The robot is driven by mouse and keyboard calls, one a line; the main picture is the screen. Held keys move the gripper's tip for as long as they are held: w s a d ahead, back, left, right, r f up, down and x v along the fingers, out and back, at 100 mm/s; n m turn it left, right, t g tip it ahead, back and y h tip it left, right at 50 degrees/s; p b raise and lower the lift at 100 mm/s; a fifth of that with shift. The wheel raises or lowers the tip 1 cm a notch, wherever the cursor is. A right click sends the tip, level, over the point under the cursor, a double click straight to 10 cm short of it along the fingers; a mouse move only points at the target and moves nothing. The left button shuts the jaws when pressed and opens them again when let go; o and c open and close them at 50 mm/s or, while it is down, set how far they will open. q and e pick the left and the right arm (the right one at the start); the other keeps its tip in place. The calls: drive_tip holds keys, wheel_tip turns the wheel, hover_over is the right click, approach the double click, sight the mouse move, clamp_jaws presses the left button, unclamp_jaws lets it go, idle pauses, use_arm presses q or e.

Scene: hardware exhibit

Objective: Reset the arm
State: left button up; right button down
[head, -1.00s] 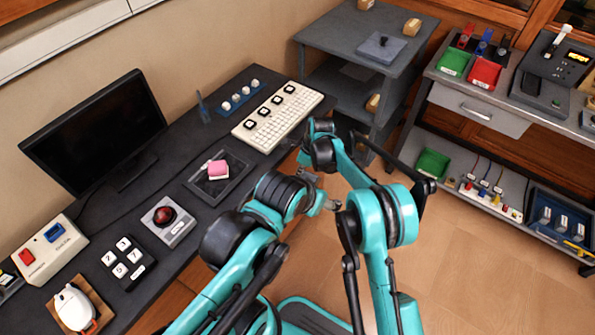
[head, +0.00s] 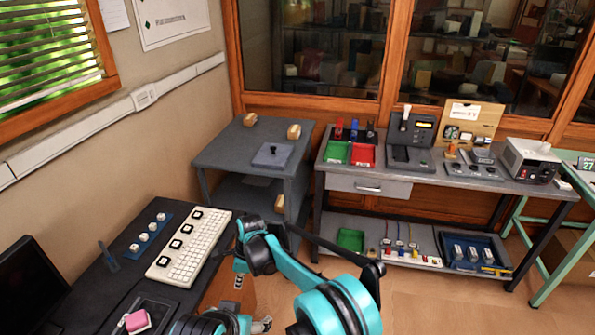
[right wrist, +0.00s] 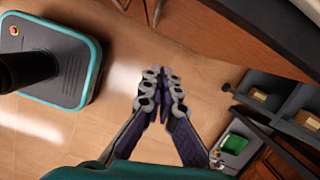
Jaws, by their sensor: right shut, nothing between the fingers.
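My right arm (head: 335,300) is teal and black and comes up from the bottom of the head view. It bends at a black joint, and my right gripper (head: 239,279) hangs below that, beside the dark desk's right edge. In the right wrist view the right gripper (right wrist: 160,88) points over the wooden floor, its fingertips together with nothing between them. My left arm (head: 205,324) shows only at the bottom edge. A small grey part of my left gripper (head: 262,325) is visible there; its jaws cannot be made out.
The dark desk (head: 112,290) at left holds a white keyboard (head: 190,246), a pink block (head: 137,321) and a monitor (head: 28,280). A grey shelf unit (head: 225,152) and a workbench (head: 425,172) line the back. Open floor (head: 430,305) lies at right.

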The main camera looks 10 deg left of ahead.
drive_tip(key=s+d+r+n+t, duration=0.15)
drive_tip(key=d+r+n, duration=0.25)
drive_tip(key=d+r, duration=0.7)
drive_tip(key=s+d+r+n+t, duration=0.1)
drive_tip(key=d+r+n+t, duration=0.15)
drive_tip(key=d+r, duration=0.9)
drive_tip(key=s+d+f+n+t+h, duration=0.1)
drive_tip(key=s+d+n, duration=0.3)
drive_tip(key=s+d, duration=0.5)
drive_tip(key=s+d+f+n+t+h, duration=0.1)
drive_tip(key=s+d+f+n, duration=0.3)
drive_tip(key=s+d, duration=0.4)
drive_tip(key=d+n+t, duration=0.1)
drive_tip(key=d, duration=0.5)
drive_tip(key=shift+s+t+h, duration=0.3)
drive_tip(key=shift+s+h, duration=0.05)
drive_tip(key=shift+h, duration=0.05)
